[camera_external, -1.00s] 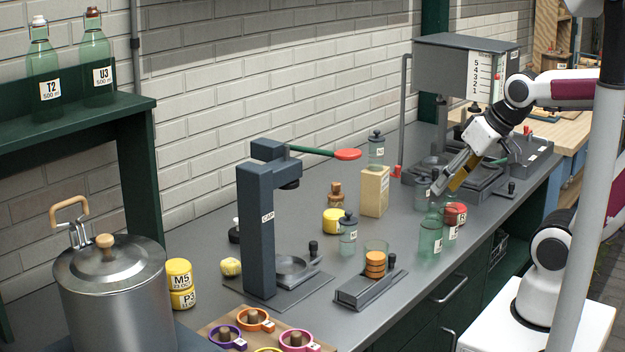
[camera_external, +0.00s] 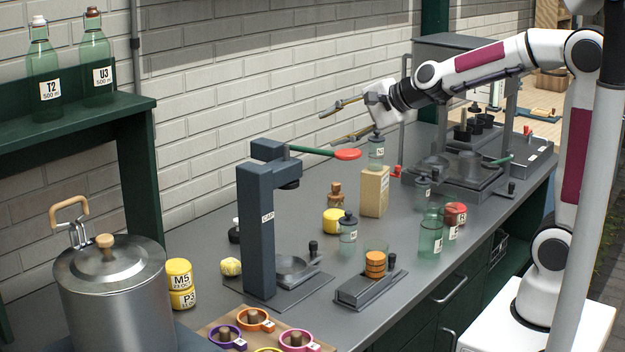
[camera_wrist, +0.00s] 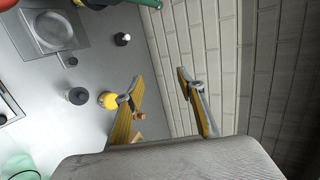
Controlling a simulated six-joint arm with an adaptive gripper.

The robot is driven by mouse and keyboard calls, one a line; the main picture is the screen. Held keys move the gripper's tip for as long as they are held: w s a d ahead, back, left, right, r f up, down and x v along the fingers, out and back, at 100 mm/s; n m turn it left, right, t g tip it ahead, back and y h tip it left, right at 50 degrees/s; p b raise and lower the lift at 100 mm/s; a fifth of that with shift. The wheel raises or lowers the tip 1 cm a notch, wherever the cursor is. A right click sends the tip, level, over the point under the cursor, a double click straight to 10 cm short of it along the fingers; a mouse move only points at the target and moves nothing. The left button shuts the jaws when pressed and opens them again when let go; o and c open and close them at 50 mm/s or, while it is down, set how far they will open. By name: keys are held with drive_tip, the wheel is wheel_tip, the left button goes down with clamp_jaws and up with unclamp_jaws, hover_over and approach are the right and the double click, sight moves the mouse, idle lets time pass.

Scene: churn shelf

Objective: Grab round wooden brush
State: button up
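A small brown wooden piece with a round knob (camera_external: 335,194) stands on the bench behind a yellow jar; it may be the round wooden brush, but I cannot tell for sure. In the wrist view, a brown wooden piece (camera_wrist: 139,116) shows partly beside a finger, near the yellow jar (camera_wrist: 107,100). My gripper (camera_external: 327,128) is open and empty, raised above the bench near the brick wall, higher than the wooden piece. In the wrist view its fingers (camera_wrist: 160,75) are spread wide with nothing between them.
A dark press (camera_external: 255,230) with a red-tipped lever (camera_external: 347,155) stands left of my gripper. A jar on a wooden block (camera_external: 374,193) is below my wrist. Glass jars (camera_external: 431,238) stand near the front edge. The brick wall (camera_external: 230,80) is close behind.

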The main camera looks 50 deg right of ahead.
drive_tip(key=w+d+f+m+h, duration=0.3)
drive_tip(key=w+d+f+m, duration=0.1)
drive_tip(key=w+m, duration=0.4)
drive_tip(key=w+d+f+m+h, duration=0.3)
drive_tip(key=w+d+m, duration=0.1)
drive_tip(key=w+m, duration=0.35)
drive_tip(key=m+g+h, duration=0.5)
drive_tip(key=m+h, duration=0.2)
drive_tip(key=m, duration=0.9)
approach(336, 184)
drive_tip(key=shift+n+x, duration=0.25)
drive_tip(key=shift+x, duration=0.65)
drive_tip(key=shift+w, duration=0.1)
drive_tip(key=shift+x, duration=1.25)
